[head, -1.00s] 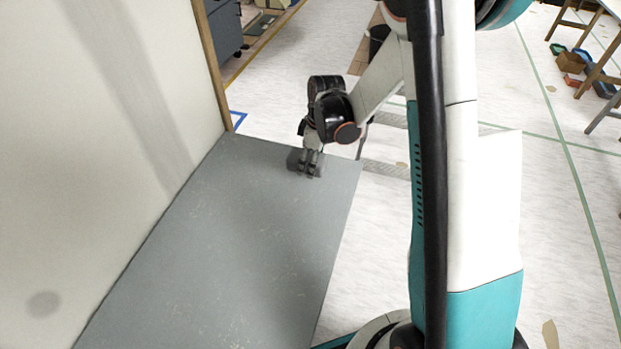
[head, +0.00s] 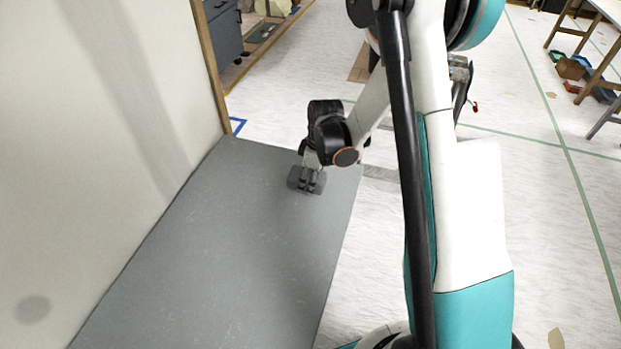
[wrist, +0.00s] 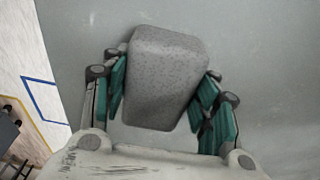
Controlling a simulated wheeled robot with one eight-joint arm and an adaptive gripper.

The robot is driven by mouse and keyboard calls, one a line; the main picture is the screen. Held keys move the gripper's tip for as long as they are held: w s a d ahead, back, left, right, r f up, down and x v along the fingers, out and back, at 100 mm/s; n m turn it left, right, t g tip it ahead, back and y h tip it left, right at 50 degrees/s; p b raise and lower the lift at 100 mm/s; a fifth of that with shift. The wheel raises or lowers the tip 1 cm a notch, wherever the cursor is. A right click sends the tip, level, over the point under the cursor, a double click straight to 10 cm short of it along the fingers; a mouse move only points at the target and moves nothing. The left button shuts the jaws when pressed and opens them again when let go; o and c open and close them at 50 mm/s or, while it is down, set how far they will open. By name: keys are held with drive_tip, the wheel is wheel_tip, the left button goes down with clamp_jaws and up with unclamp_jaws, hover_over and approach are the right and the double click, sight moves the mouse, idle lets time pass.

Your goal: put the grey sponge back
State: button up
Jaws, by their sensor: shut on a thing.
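The grey sponge (wrist: 160,75) is a speckled block with rounded edges, filling the middle of the wrist view. My gripper (wrist: 165,85) is shut on it, with green-padded fingers on its left and right sides. In the head view my gripper (head: 312,180) points down near the far end of the grey tabletop (head: 240,240). The sponge (head: 294,178) shows there as a dark grey block between and behind the fingers. I cannot tell whether the sponge touches the tabletop.
A pale wall panel (head: 90,130) with a wooden edge (head: 209,60) stands along the left of the tabletop. A round grey smudge (head: 33,309) marks the panel low down. The tabletop is otherwise bare. Blue tape (head: 237,125) lies on the floor beyond it.

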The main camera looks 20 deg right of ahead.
drive_tip(key=shift+f+b, duration=0.35)
drive_tip(key=shift+f, duration=0.05)
drive_tip(key=o, duration=1.1)
drive_tip(key=shift+r, duration=0.1)
drive_tip(key=shift+r+p, duration=0.4)
drive_tip(key=shift+p, duration=0.35)
drive_tip(key=s+r+m+t+p, duration=0.15)
drive_tip(key=s+r, duration=0.25)
drive_tip(key=r, duration=0.5)
drive_tip(key=s+r+m+t+p, duration=0.1)
drive_tip(key=s+r+m+p, duration=0.15)
drive_tip(key=r, duration=0.75)
drive_tip(key=s+r+m+t+p, duration=0.1)
drive_tip(key=s+r, duration=0.3)
drive_tip(key=r, duration=0.5)
drive_tip(key=s+r+m+t, duration=0.1)
drive_tip(key=s+m, duration=0.1)
drive_tip(key=s, duration=0.2)
drive_tip(key=s+r+m+h, duration=0.1)
drive_tip(key=s+r+m, duration=0.1)
drive_tip(key=s, duration=0.2)
drive_tip(key=s+r+m+t, duration=0.1)
drive_tip(key=s+m, duration=0.1)
drive_tip(key=s, duration=0.2)
drive_tip(key=shift+s+a+r+t, duration=0.1)
drive_tip(key=shift+s+r+t, duration=0.1)
drive_tip(key=shift+r+t, duration=0.2)
